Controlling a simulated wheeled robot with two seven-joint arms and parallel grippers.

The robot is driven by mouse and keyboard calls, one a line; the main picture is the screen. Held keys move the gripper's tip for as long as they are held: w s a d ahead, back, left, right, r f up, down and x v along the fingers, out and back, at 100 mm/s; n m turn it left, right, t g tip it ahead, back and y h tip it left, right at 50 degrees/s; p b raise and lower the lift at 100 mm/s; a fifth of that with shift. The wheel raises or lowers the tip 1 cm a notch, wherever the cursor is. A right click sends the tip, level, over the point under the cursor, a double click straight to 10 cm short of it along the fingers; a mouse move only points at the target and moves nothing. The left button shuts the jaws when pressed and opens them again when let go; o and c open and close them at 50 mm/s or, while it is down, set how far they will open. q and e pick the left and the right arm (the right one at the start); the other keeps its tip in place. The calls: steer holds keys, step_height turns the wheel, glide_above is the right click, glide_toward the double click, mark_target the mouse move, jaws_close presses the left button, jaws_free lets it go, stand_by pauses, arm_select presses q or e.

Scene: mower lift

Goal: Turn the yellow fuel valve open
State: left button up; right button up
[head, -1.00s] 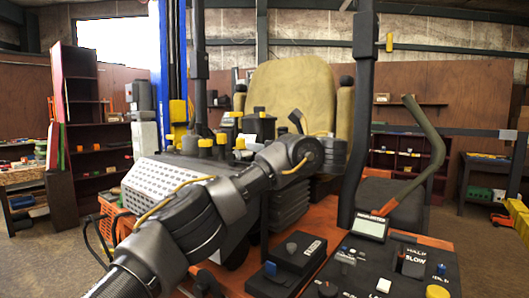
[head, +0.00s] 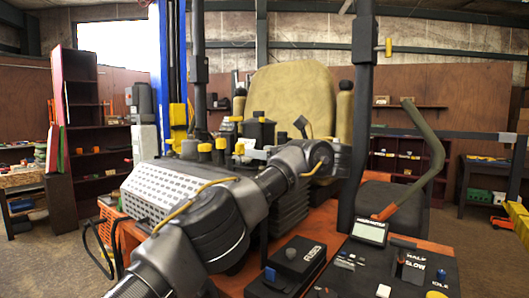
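Several yellow-topped fittings stand on the engine deck in front of the seat. One small yellow piece (head: 239,148) is at the right end of this group; I cannot tell for sure which one is the fuel valve. My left arm comes in from the lower left and bends at a joint near the seat base. My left gripper (head: 252,153) appears to point left from there, close beside the small yellow piece. It is small and partly hidden, so its fingers and any contact are unclear. My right gripper is not in view.
A black control panel (head: 385,270) with a display, a fuse box (head: 300,256) and knobs is at the lower right. A curved lever (head: 425,165) and a dark upright post (head: 362,120) rise beside the tan seat (head: 293,98). A perforated silver cover (head: 165,192) lies left of my arm.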

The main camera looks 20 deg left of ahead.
arm_select(q)
steer(key=shift+o, duration=0.8)
steer(key=shift+s+d, duration=0.1)
steer(key=shift+d, duration=0.1)
steer(key=shift+f+b+v, duration=0.2)
steer(key=shift+b+v, duration=0.7)
steer(key=shift+v, duration=0.3)
steer(key=v, duration=0.8)
steer(key=shift+r+p, duration=0.25)
steer(key=shift+p, duration=0.2)
